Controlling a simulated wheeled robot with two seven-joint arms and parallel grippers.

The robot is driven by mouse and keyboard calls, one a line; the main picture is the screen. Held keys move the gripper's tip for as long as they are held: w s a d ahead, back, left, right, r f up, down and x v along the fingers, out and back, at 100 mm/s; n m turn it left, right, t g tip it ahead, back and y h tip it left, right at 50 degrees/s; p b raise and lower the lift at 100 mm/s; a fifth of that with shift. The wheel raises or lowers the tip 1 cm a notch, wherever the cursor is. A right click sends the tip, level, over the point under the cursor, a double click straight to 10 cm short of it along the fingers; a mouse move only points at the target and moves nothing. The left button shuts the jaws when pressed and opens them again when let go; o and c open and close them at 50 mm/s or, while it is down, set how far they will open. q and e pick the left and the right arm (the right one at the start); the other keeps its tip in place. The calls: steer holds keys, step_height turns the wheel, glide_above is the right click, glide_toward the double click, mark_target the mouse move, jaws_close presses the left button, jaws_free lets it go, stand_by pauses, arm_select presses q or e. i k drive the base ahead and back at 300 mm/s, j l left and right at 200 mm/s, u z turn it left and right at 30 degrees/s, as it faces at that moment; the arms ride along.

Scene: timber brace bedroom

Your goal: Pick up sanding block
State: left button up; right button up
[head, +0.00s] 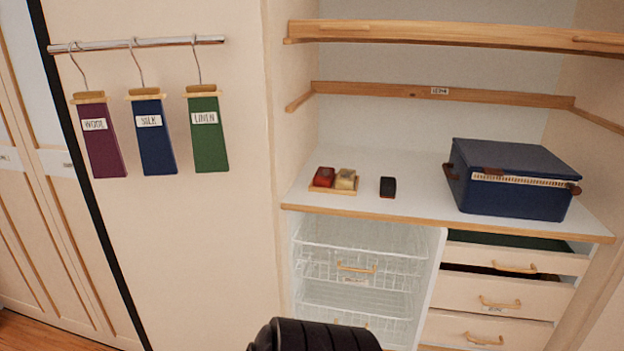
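A small dark block (388,187), black with a brownish lower edge, stands on the white shelf top (415,180), right of a small wooden tray (334,190). It looks most like the sanding block, but I cannot tell for sure. On the tray sit a red block (324,177) and a cream-yellow block (346,179), side by side. Neither of my grippers shows in the head view. Only a black ribbed rounded part, which looks like mine, shows at the bottom centre, well below the shelf top.
A blue box (512,178) stands right on the shelf top. A wooden rail (450,37) crosses above. Wire baskets (355,265) and drawers (490,293) are below; the top drawer looks partly open. Labelled purple, blue and green hangings (208,135) hang from a rod at left.

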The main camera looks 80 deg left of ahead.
mark_target(387, 186)
steer(key=u, duration=2.6)
